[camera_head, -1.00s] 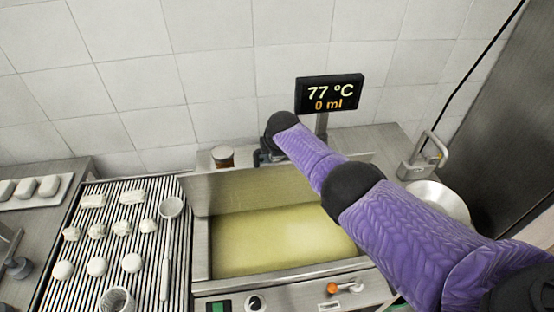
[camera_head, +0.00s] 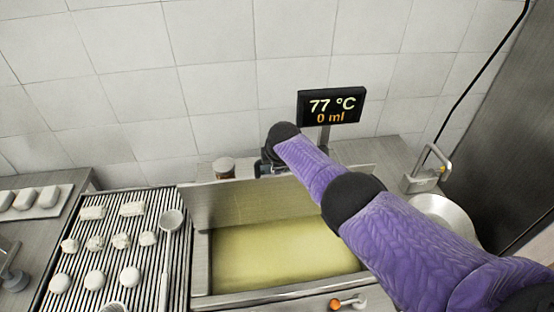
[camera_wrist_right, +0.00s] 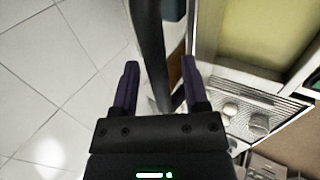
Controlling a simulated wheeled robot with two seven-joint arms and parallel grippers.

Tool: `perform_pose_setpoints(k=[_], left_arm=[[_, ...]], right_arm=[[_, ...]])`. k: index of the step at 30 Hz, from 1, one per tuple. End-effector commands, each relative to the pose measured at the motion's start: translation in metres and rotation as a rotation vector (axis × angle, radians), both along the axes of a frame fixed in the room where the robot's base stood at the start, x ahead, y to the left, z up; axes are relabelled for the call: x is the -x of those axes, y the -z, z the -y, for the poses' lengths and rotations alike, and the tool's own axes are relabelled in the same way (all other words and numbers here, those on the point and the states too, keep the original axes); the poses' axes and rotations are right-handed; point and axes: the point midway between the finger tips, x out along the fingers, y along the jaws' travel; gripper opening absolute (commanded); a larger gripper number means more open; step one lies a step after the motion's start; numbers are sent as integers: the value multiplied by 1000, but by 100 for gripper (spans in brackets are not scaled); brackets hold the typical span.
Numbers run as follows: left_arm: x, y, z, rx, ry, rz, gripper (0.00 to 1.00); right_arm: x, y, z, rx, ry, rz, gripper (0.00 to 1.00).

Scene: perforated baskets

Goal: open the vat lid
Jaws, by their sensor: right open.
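The vat (camera_head: 202,262) is a steel basin of pale yellow liquid, in the middle of the head view. Its lid (camera_head: 235,203), a flat steel panel, stands raised along the vat's back edge, so the vat is open. My right arm crosses from the lower right over the vat. My right gripper (camera_head: 268,162) is behind the lid's top edge, its fingers mostly hidden there. In the right wrist view the gripper (camera_wrist_right: 160,85) is open, with a dark curved bar (camera_wrist_right: 150,50) between its fingers. I cannot tell whether they touch it. My left gripper is out of view.
A display (camera_head: 332,106) reading 77 °C and 0 ml stands behind the vat. A jar (camera_head: 223,167) is near the gripper. A steel bowl (camera_head: 440,208) is right.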

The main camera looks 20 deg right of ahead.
Motion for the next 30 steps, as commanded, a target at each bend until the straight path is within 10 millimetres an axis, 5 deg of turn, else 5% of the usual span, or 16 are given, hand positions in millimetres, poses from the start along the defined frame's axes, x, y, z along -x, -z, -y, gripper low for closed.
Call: perform_pose_setpoints(k=[12,20,30], left_arm=[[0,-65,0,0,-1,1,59],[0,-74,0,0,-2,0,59],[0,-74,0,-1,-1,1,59]], right_arm=[[29,-56,-7,1,-2,3,58],[48,-82,-11,1,-1,1,58],[50,-84,-12,0,0,0,58]])
